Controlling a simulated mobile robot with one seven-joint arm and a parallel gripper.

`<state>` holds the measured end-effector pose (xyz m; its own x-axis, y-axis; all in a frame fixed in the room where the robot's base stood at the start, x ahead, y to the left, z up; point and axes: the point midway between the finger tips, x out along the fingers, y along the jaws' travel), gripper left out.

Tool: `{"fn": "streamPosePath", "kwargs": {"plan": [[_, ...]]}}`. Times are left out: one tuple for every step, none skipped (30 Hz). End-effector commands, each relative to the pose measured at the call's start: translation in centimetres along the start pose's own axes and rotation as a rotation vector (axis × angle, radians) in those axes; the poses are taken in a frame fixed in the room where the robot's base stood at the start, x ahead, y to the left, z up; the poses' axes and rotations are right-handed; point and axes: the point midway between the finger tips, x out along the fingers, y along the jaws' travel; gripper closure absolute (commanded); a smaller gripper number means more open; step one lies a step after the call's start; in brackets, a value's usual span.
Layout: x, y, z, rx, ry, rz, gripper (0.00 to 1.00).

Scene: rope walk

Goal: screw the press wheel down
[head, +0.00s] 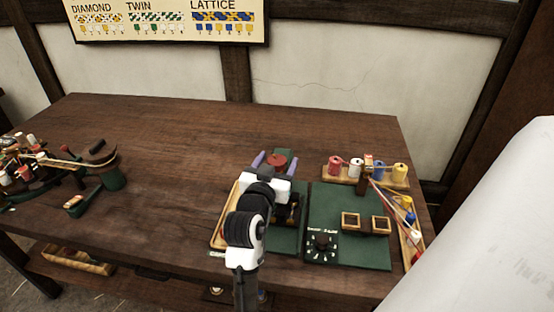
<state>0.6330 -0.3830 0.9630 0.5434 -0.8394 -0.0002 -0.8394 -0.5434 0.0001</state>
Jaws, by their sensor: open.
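A red round wheel (277,160), which looks like the press wheel, shows just beyond my arm on the right half of the table. My gripper (275,164) is open, with one purple finger to the left of the wheel and one to the right. Gaps show between the fingers and the wheel in the picture; I cannot tell whether they are at its height. The press below the wheel is mostly hidden behind my gripper and wrist.
Right of my arm, a green board (350,256) carries a black dial (321,243) and two small wooden frames. A spool rack (364,176) stands behind it, with threads running right. A green-based winding device (112,180) stands far left. The table's middle (165,160) is clear.

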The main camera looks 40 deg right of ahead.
Motion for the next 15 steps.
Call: {"fn": "streamPosePath", "kwargs": {"plan": [[0.26,0.02,-0.03,0.0,0.0,0.001,0.34],[0.34,0.02,-0.02,0.0,0.0,0.001,0.34],[0.41,0.03,0.0,0.0,0.0,0.001,0.34],[0.43,0.03,0.01,0.0,0.0,0.001,0.34],[0.44,0.03,0.02,0.0,0.0,0.001,0.34],[0.44,0.03,0.03,0.0,0.0,0.001,0.34],[0.43,0.02,0.04,0.0,0.0,0.001,0.34],[0.43,0.03,0.04,0.0,0.0,0.001,0.34],[0.42,0.02,0.04,0.0,0.0,0.001,0.34],[0.42,0.02,0.04,0.0,0.0,0.001,0.34],[0.41,0.02,0.04,0.0,0.0,0.001,0.38],[0.41,0.02,0.04,0.0,0.0,0.001,0.43],[0.41,0.02,0.04,0.0,0.0,0.001,0.47],[0.4,0.02,0.04,0.0,0.0,0.001,0.51],[0.4,0.02,0.04,0.0,0.0,0.001,0.56]]}}
